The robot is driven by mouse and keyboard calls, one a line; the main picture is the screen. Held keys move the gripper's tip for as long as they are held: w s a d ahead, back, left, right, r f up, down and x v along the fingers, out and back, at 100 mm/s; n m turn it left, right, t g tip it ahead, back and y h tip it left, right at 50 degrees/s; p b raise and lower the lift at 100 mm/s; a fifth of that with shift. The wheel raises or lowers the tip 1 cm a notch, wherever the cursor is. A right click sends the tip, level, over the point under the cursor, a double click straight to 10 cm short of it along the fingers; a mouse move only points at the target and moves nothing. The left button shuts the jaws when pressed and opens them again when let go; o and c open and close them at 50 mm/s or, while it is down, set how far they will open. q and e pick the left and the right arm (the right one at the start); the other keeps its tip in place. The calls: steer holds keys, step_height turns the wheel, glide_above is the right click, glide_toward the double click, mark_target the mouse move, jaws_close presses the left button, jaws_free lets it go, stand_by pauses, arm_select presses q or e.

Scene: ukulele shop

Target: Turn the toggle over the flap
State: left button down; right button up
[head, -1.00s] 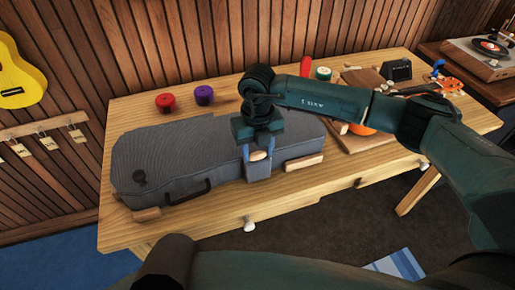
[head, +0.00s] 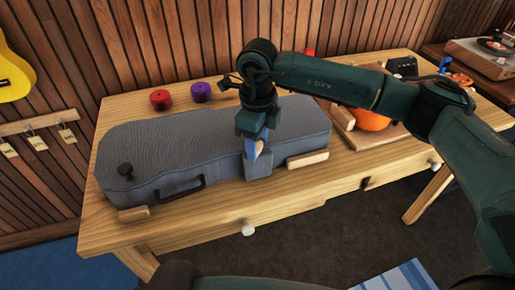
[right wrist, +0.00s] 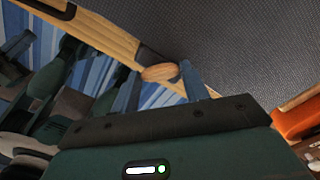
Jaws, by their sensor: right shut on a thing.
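A long grey case (head: 190,145) lies on the wooden workbench. A grey flap (head: 260,165) hangs over its front side, right of the black handle (head: 181,188). The small pale wooden toggle (head: 259,148) is at the flap, standing steeply in the head view and partly hidden by a blue finger. In the right wrist view the toggle (right wrist: 158,73) shows between the finger ends. My right gripper (head: 258,143) points down at the flap from above and is shut on the toggle. My left gripper is not in view.
A red spool (head: 160,99) and a purple spool (head: 201,92) stand behind the case. Wooden blocks (head: 307,159) sit along the case's front edge. A round orange object (head: 370,120) rests on a board at right. The bench's front strip is mostly clear.

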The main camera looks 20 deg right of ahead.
steer(key=n+b, duration=0.2)
steer(key=n, duration=0.1)
steer(key=shift+f, duration=0.15)
steer(key=n+b, duration=0.1)
steer(key=n, duration=0.1)
steer(key=shift+n+b, duration=0.3)
steer(key=shift+b, duration=0.1)
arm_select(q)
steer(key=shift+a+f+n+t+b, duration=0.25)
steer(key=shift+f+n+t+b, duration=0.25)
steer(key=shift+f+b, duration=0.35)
arm_select(e)
steer(key=shift+n, duration=1.4)
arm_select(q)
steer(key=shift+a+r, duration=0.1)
arm_select(e)
steer(key=shift+r, duration=0.2)
steer(key=o, duration=1)
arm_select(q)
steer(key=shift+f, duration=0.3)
arm_select(e)
step_height(320, 180, up, 13)
steer(key=shift+r, duration=0.1)
